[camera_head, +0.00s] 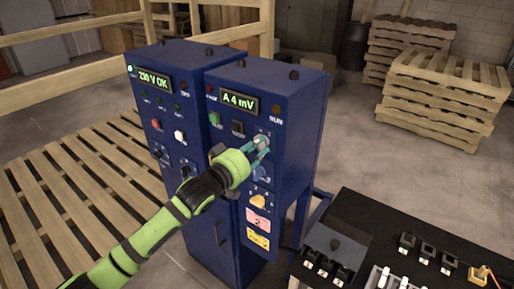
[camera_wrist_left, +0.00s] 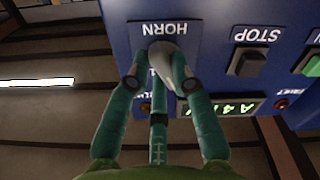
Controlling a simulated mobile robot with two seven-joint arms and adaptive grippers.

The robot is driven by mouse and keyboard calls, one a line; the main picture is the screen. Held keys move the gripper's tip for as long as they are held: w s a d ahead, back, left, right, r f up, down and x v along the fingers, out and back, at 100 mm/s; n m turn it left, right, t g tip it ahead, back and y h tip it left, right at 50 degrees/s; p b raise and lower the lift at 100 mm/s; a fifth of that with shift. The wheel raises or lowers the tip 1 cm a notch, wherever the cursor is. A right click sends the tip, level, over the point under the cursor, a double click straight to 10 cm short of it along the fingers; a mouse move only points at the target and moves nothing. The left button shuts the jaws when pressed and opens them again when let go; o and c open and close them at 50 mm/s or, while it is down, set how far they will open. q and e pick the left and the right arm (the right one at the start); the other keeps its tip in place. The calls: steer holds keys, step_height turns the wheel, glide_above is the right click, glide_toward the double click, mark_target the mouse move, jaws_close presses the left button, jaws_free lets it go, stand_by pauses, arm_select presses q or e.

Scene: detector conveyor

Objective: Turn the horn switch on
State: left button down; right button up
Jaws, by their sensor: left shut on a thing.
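The horn switch (camera_wrist_left: 163,58) is a pale grey knob on a plate marked HORN, which reads upside down in the left wrist view. It sits on the front of the right blue cabinet (camera_head: 308,130). My left gripper (camera_wrist_left: 160,80) has its teal fingers closed around the knob, one on each side; in the head view the gripper (camera_head: 260,145) reaches the cabinet's upper front. The fingers partly hide the switch and the lettering below it. I cannot tell which position the knob is set to. My right gripper is in neither view.
A STOP button (camera_wrist_left: 246,61) is beside the horn plate. The cabinet display (camera_head: 239,102) reads A 4 mV. A second blue cabinet (camera_head: 150,110) stands at left. A black table (camera_head: 360,212) with small parts is at lower right; pallets (camera_head: 440,95) stand behind.

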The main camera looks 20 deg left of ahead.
arm_select(q)
steer(key=m, duration=0.6)
steer(key=shift+f, duration=0.1)
steer(key=m, duration=0.5)
steer(key=shift+a+f, duration=0.1)
stand_by(0.5)
steer(key=c, duration=1.1)
jaws_free()
steer(key=shift+o, duration=0.2)
steer(key=shift+s+a, duration=0.1)
steer(key=v, duration=1.1)
steer(key=shift+s, duration=0.35)
